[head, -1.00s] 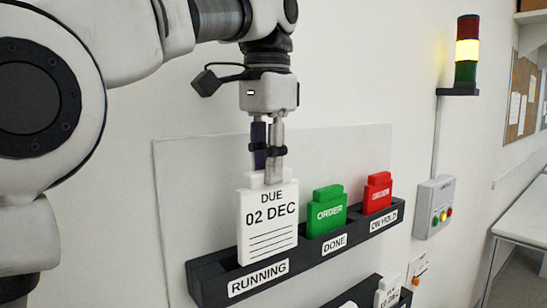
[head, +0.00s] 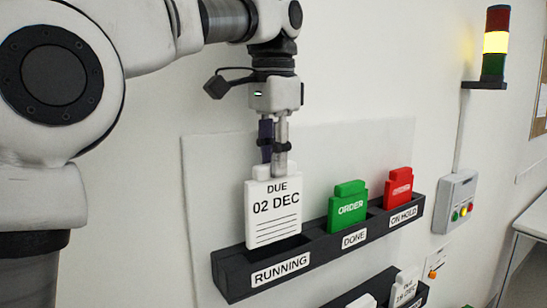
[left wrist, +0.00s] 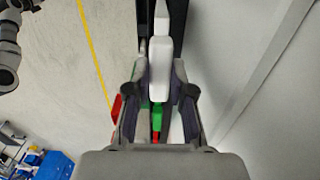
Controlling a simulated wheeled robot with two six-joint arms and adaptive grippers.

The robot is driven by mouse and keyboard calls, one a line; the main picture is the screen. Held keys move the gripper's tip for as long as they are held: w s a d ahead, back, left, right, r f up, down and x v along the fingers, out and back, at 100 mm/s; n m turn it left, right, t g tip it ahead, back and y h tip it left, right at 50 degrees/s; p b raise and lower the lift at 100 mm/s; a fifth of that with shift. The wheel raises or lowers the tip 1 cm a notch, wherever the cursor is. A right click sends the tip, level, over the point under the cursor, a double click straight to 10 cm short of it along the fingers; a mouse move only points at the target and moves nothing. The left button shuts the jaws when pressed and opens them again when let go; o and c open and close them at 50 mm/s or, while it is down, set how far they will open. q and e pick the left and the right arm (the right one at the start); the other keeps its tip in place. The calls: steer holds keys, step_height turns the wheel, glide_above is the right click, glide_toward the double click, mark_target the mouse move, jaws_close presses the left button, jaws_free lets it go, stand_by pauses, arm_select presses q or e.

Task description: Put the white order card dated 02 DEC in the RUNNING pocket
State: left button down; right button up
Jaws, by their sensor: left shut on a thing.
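The white order card marked DUE 02 DEC (head: 273,212) is upright at the RUNNING pocket (head: 281,270), the left compartment of the black rack. My left gripper (head: 275,170) is shut on the card's top tab from above. In the left wrist view the white card top (left wrist: 159,70) lies between the fingers (left wrist: 160,105). My right gripper is not in view.
A green ORDER card (head: 348,207) stands in the DONE pocket and a red card (head: 398,188) in ON HOLD, right of the held card. A lower rack (head: 412,297) holds white cards. A lit signal tower (head: 495,45) and a button box (head: 456,203) are on the wall.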

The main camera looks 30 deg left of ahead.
arm_select(q)
steer(key=shift+p, duration=0.4)
steer(key=shift+f+b, duration=1.75)
steer(key=shift+f, duration=1.45)
steer(key=c, duration=0.9)
jaws_free()
steer(key=shift+c, duration=0.2)
